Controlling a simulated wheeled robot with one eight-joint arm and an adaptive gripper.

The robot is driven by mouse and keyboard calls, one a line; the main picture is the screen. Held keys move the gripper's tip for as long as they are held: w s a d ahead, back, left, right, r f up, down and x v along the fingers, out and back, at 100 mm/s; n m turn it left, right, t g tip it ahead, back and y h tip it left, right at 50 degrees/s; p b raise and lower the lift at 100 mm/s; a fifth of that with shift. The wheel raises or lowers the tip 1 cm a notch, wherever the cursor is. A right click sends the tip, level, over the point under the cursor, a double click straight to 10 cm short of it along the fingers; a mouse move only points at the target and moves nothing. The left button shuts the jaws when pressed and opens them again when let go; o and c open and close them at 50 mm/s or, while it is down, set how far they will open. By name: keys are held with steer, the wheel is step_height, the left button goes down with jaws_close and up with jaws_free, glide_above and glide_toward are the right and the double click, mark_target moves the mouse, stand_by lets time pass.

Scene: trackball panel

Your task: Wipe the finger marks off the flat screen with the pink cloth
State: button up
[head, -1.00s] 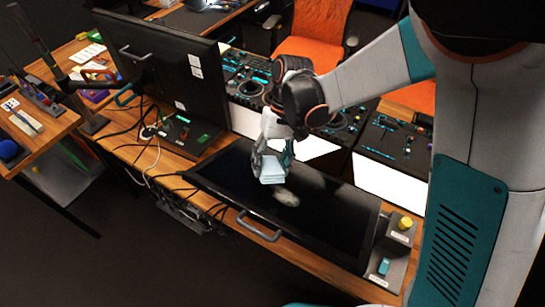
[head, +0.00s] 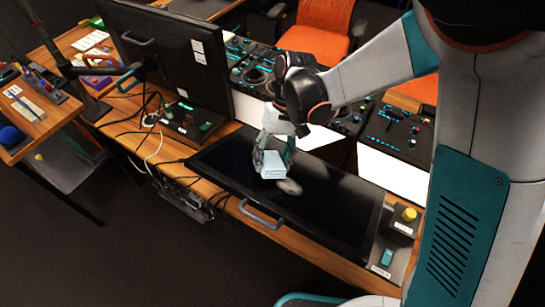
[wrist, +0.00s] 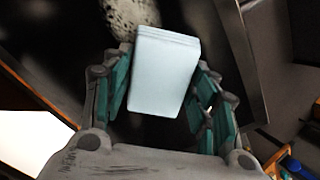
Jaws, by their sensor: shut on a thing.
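The flat screen (head: 330,210) is a dark panel lying on the wooden desk, with a grey handle on its front edge. A pale grey smudge of finger marks (head: 289,187) lies near its middle and also shows at the top of the wrist view (wrist: 130,14). My gripper (head: 273,160) is shut on a pale blue, block-like folded cloth (head: 273,172), which looks blue, not pink. The cloth fills the space between the fingers in the wrist view (wrist: 165,70). It is just behind the smudge; whether it touches the screen I cannot tell. I see no pink cloth.
A large upright monitor (head: 165,50) stands to the left, with cables (head: 135,140) below it. Control consoles (head: 395,130) stand behind the screen. A panel with a yellow knob (head: 409,214) is at its right end. An orange chair (head: 318,30) is at the back.

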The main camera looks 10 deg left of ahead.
mark_target(292, 186)
steer(key=shift+b+x, duration=0.75)
steer(key=shift+x, duration=0.3)
